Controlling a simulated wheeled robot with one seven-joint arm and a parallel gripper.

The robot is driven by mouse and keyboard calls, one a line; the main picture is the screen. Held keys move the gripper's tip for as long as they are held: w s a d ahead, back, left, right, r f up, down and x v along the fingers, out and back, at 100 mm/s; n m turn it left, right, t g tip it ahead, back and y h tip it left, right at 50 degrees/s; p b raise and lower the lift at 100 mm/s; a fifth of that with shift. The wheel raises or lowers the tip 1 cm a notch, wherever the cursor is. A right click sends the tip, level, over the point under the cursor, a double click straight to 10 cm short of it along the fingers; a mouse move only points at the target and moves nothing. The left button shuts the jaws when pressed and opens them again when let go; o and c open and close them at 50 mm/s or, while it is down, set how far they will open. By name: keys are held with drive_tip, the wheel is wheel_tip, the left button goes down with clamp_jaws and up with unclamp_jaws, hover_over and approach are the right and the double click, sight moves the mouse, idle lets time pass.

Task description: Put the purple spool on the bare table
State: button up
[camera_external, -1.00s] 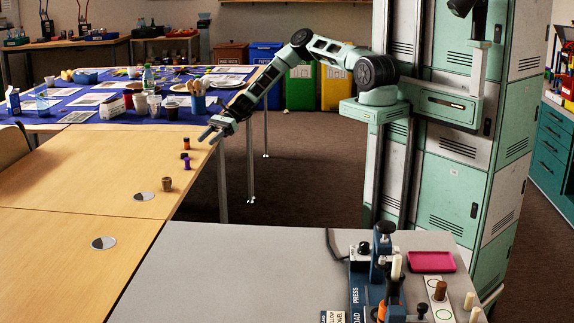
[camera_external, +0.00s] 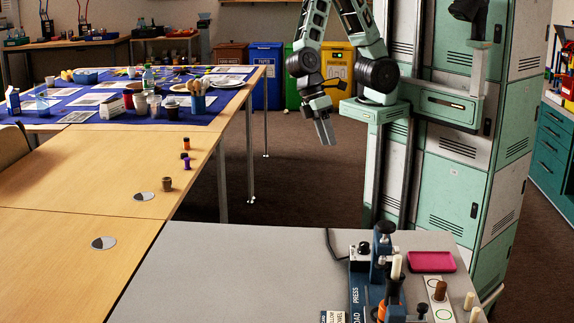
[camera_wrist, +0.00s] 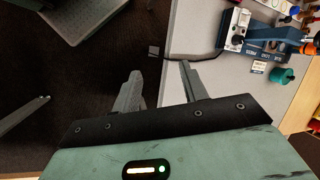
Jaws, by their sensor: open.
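The purple spool (camera_external: 187,163) stands on the wooden table (camera_external: 95,170), near its right edge in the external view. My gripper (camera_external: 326,132) is well to the right of it, over the gap between the tables and in front of my column, pointing down. In the wrist view my gripper (camera_wrist: 160,82) shows its two fingers apart with nothing between them. The spool is not in the wrist view.
A small dark-topped orange piece (camera_external: 186,144) and a brown pot-like piece (camera_external: 166,184) stand near the spool. Two grey-and-white discs lie on the wood. The grey table (camera_external: 230,260) carries a press (camera_external: 378,275) and a pink tray (camera_external: 432,262).

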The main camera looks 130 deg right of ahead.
drive_tip(key=s+a+r+n+h, duration=0.2)
drive_tip(key=s+n, duration=0.4)
drive_tip(key=s, duration=0.3)
drive_tip(key=s+a+r+n+t+h, duration=0.1)
drive_tip(key=s+a+r+n, duration=0.2)
drive_tip(key=s+n, duration=0.3)
drive_tip(key=s, duration=0.3)
drive_tip(key=shift+s+a+r+h, duration=0.2)
drive_tip(key=shift+s+a+h, duration=0.05)
drive_tip(key=shift+a+h, duration=0.15)
